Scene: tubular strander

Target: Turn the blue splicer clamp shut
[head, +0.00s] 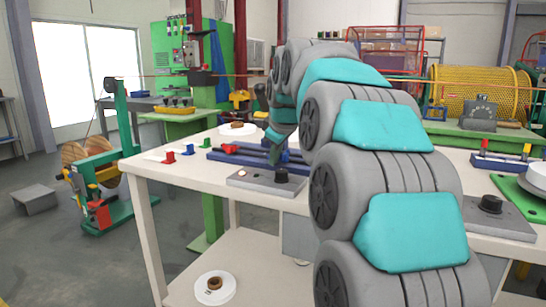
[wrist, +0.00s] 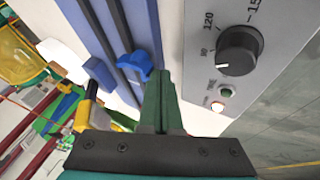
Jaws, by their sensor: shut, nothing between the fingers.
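The splicer (head: 240,158) is a long blue frame with dark rails, lying on the white table; it also shows in the wrist view (wrist: 88,35). The blue clamp (wrist: 136,65) is a small lever-shaped piece over the rails. My gripper (wrist: 160,75) is shut and empty, its green fingertips close to the right of the blue clamp in the wrist view. I cannot tell whether they touch it. In the head view my gripper (head: 275,158) is low over the splicer's right part, and my arm hides the clamp there. A red clamp (head: 229,148) sits at the splicer's left part.
A grey control box (head: 262,183) with a black knob stands in front of the splicer; its dial (wrist: 238,50) is near my fingers. Small red pieces (head: 168,157) and a white spool (head: 237,129) lie on the table.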

